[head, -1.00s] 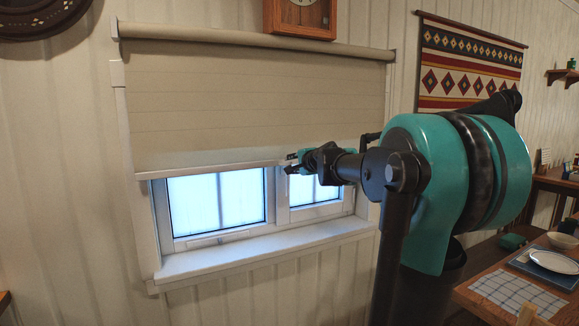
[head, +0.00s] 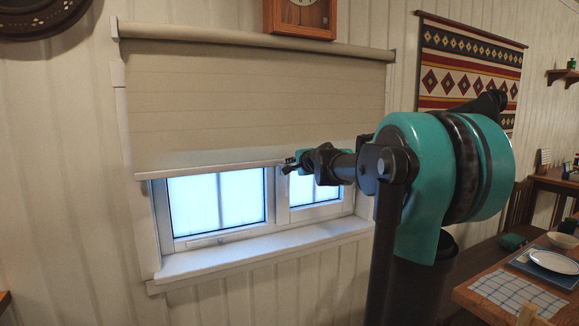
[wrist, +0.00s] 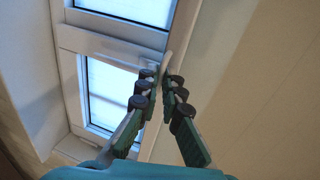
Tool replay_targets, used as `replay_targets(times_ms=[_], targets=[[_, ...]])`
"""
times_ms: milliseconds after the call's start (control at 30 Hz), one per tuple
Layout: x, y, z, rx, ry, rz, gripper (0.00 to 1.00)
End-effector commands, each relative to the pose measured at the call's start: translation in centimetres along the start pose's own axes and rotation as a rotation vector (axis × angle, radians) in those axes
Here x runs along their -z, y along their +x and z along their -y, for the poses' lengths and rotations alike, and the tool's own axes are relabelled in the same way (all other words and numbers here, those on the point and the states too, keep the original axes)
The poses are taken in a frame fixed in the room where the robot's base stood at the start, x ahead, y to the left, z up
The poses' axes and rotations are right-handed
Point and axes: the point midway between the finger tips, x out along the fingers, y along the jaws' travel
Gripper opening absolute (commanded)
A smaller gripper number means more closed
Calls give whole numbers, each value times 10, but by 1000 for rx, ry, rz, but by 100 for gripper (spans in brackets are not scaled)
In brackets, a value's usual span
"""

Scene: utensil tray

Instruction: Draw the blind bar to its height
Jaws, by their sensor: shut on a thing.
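The blind bar (head: 210,169) is the pale strip along the bottom edge of the lowered beige blind (head: 250,105). It lies across the upper part of the window, with the lower panes showing beneath it. My gripper (head: 289,165) is at the bar, right of its middle, reaching in from the right. In the wrist view the fingertips (wrist: 164,76) come together on the bar's pale edge, and the blind cloth (wrist: 255,85) spreads to the right. The fingers and wrist hide a short part of the bar.
The window sill (head: 255,252) juts out below the glass. A wooden clock (head: 300,17) hangs above the blind and a patterned wall hanging (head: 470,60) to the right. A dining table (head: 480,292) with a plate (head: 553,261) stands at the lower right.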

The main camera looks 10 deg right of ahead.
Motion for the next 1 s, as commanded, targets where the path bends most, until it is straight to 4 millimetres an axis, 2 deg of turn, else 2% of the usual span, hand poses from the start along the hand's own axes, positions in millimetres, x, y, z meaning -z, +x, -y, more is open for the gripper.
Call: replay_targets(times_ms=[267, 467, 667, 1000], targets=[[0, -1, 3, 0, 0, 0, 0], [0, -8, 28, 0, 0, 0, 0], [1, -22, 81, 0, 0, 0, 0], [3, -52, 194, 0, 0, 0, 0]])
